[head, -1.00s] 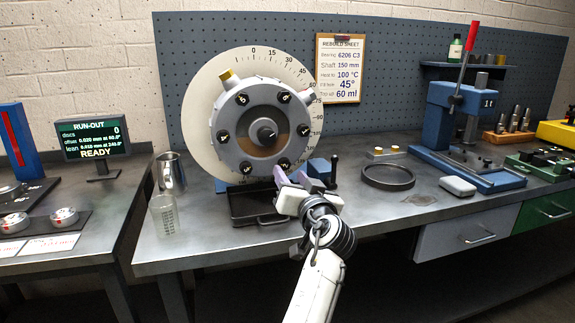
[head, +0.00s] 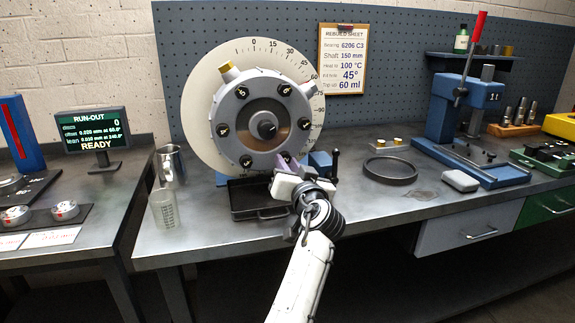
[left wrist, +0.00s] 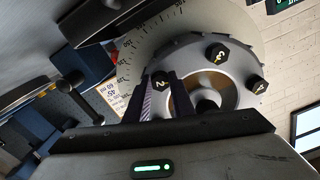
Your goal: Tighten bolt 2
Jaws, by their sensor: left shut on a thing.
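The grey round rotor housing (head: 243,108) stands upright in front of a white degree dial, with several black numbered bolts around its face. In the left wrist view, bolt 2 (left wrist: 160,79) is the black head marked 2, at the tips of my left gripper's fingers (left wrist: 159,92). The fingers are shut on it, one on each side. In the head view my left gripper (head: 284,162) reaches the lower right of the housing and mostly hides that bolt. Two other bolt heads (left wrist: 217,54) and (left wrist: 257,85) show to the right. My right gripper is not in view.
A black tray (head: 258,213) lies under the housing. A clear beaker (head: 164,209) and a metal jug (head: 170,164) stand to the left.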

